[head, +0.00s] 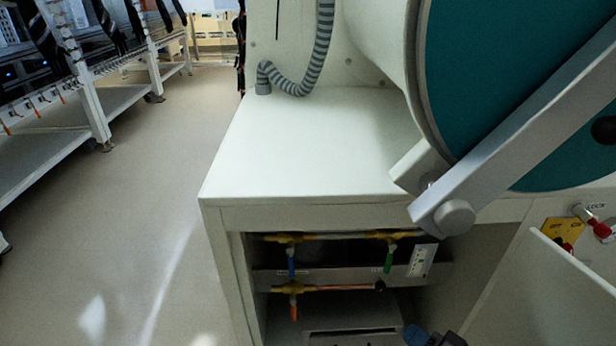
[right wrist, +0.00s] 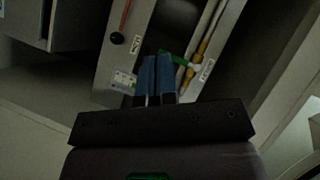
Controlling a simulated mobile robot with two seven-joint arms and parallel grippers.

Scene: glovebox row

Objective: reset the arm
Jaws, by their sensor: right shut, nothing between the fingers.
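My right gripper (head: 415,336) shows at the bottom edge of the head view, in front of the open cabinet under the bench. Only its blue fingers and a dark part of it are in that picture. In the right wrist view its two blue fingers (right wrist: 155,78) are together, with nothing between them. Beyond the fingertips there is a green valve handle (right wrist: 172,54); I cannot tell if they touch it. My left gripper is in neither view.
The cabinet holds valves with a blue handle (head: 291,263), a green handle (head: 389,259) and an orange handle (head: 294,308). A white socket plate (head: 422,261) is beside them. An open door panel (head: 560,300) stands at right. The floor (head: 150,190) at left is clear.

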